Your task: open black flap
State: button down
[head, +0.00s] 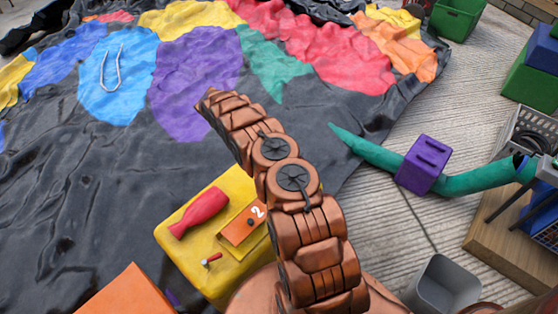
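A large wrinkled black sheet (60,195) spreads over the left and middle of the head view, with bright coloured patches across its far part. I cannot make out a separate black flap on it. My copper-coloured arm rises from the bottom middle toward the upper left, over the sheet. Its far end, where my gripper (210,103) is, appears above the sheet near the purple patch (195,80). I cannot distinguish fingers there, nor whether it touches the sheet. Nothing held is visible. My arm hides part of the sheet and the yellow block's right side.
A yellow block (190,255) with a red bottle-shaped piece (200,212) and an orange panel marked 2 (240,225) lies beside my arm. A green tube (380,157) passes through a purple block (424,164) on the right. A grey bin (443,287) stands lower right.

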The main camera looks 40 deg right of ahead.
dwell(0.4)
jog(key=c, duration=1)
grip_release()
